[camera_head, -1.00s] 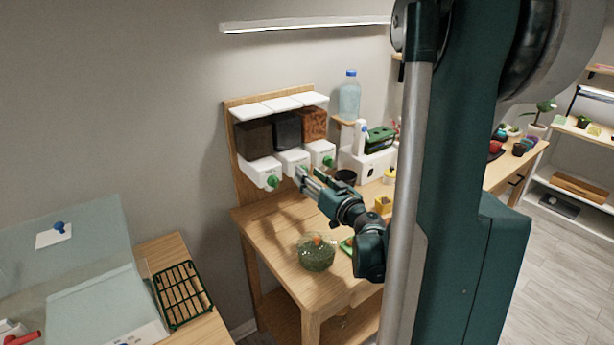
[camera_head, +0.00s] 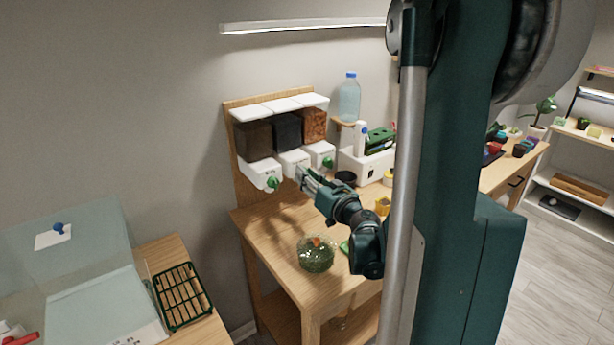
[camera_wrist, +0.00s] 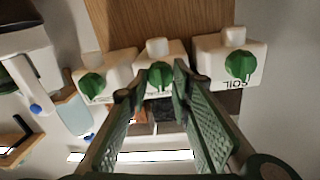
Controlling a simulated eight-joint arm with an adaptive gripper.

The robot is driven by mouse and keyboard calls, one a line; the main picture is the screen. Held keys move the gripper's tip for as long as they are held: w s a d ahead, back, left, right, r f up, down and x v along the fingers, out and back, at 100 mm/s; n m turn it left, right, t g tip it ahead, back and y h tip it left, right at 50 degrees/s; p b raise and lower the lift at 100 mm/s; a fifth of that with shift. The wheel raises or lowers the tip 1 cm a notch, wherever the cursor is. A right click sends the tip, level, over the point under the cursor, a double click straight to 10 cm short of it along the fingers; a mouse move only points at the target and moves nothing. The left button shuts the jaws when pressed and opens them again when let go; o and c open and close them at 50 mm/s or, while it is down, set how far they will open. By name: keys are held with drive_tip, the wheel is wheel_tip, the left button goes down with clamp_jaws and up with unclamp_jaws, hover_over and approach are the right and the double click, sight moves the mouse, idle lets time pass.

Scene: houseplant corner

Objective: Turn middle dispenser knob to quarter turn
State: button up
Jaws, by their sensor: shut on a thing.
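The middle dispenser (camera_head: 293,160) is a white spout box under a dark-filled clear bin. Its green knob (camera_wrist: 160,76) shows in the wrist view between my fingertips, on the white box front. My gripper (camera_wrist: 158,82) is shut on this knob, one finger on each side. In the head view my gripper (camera_head: 302,176) reaches the middle dispenser's front and hides its knob. The neighbouring green knobs are free: the left one (camera_head: 272,183) and the right one (camera_head: 328,162). In the wrist view the box marked SOIL (camera_wrist: 215,55) appears upside down on the right.
A glass bowl of green bits (camera_head: 317,254) stands on the wooden table (camera_head: 275,240) below my arm. A water bottle (camera_head: 349,97) stands right of the dispensers. A white box (camera_head: 368,166), a black cup (camera_head: 345,178) and a yellow pot (camera_head: 383,206) stand to the right.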

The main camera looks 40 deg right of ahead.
drive_tip(key=shift+m, duration=0.3)
drive_tip(key=shift+d+m+g+y+b, duration=0.1)
drive_tip(key=shift+m+g+y+b, duration=0.15)
drive_tip(key=shift+m, duration=3.8)
drive_tip(key=shift+d+m+g+y+b, duration=0.15)
drive_tip(key=shift+m+y+b, duration=0.2)
drive_tip(key=shift+m, duration=3.7)
drive_tip(key=o, duration=0.9)
drive_tip(key=shift+s, duration=0.1)
